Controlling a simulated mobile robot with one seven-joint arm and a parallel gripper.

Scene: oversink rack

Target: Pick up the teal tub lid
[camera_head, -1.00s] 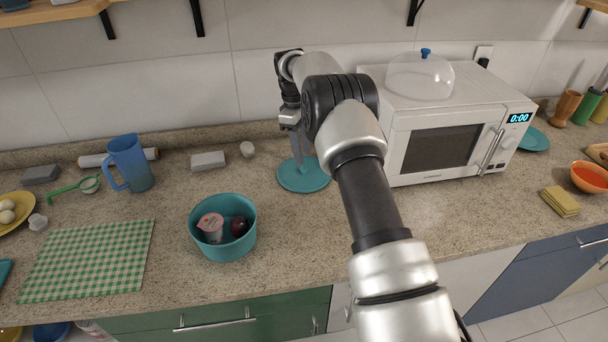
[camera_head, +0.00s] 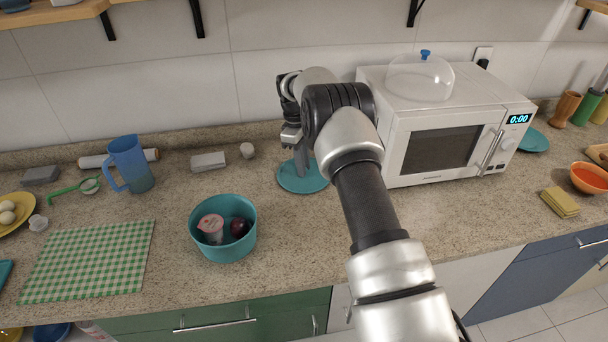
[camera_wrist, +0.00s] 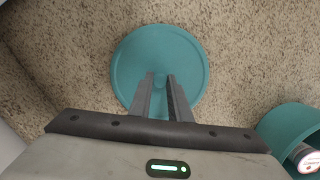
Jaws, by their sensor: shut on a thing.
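The teal tub lid (camera_head: 303,180) is a flat round disc on the counter, left of the microwave. In the wrist view the lid (camera_wrist: 190,60) lies under my fingers, with a small knob at its middle between the fingertips. My gripper (camera_head: 303,170) points down over the lid, and in the wrist view my gripper (camera_wrist: 162,85) is shut on the lid at its knob. Whether the lid touches the counter is hard to tell. The teal tub (camera_head: 223,250) stands in front and to the left, holding a cup (camera_head: 211,228) and a dark round fruit (camera_head: 239,227).
The white microwave (camera_head: 440,140) stands close to the right of my arm, with a clear dome (camera_head: 420,80) on top. The counter in front of the lid is clear.

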